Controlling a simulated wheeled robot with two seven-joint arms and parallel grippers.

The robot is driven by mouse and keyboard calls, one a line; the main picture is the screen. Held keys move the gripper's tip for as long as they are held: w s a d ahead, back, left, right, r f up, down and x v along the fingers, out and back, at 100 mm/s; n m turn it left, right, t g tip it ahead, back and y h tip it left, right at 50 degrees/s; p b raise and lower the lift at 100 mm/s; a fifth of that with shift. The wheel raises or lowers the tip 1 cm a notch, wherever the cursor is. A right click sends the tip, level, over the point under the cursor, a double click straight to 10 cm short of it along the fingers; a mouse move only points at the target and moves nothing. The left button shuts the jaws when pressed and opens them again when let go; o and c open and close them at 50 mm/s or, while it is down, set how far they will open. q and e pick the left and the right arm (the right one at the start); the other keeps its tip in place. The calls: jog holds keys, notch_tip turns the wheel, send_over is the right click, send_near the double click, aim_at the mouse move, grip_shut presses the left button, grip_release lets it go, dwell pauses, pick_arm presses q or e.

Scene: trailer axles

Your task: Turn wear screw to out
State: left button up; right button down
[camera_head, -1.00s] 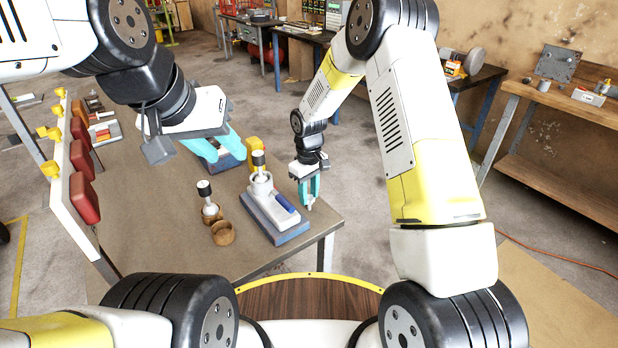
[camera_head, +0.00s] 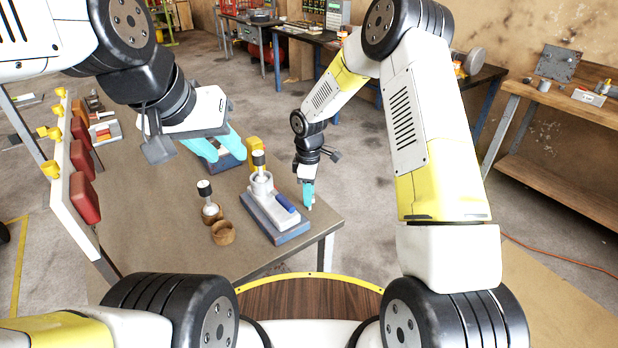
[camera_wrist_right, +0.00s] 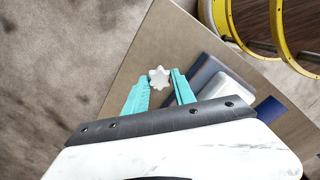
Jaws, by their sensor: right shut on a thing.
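The wear screw shows as a white star-shaped knob (camera_wrist_right: 159,77) between my right gripper's turquoise fingertips in the right wrist view. My right gripper (camera_head: 308,197) is shut on it, pointing down at the table's right edge. In the head view the fingers hide the knob. Just left of the gripper stands a light grey fixture on a blue-grey base (camera_head: 283,238), with a blue part on its top; it partly shows in the right wrist view. My left gripper (camera_head: 216,146) is open and empty, above the table further back. What the knob is fixed to cannot be made out.
A wooden cup (camera_head: 222,234) and a black-topped pin in another cup (camera_head: 211,212) stand left of the fixture. A yellow part (camera_head: 254,146) stands behind it. A white panel with red blocks (camera_head: 84,196) lines the table's left side. The front table top is clear.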

jog(key=shift+w, duration=0.1)
dwell(0.3)
jog(key=c, duration=1)
grip_release()
jog(key=shift+c, duration=0.2)
notch_tip(320, 180, up, 8)
jog(key=shift+f, duration=0.1)
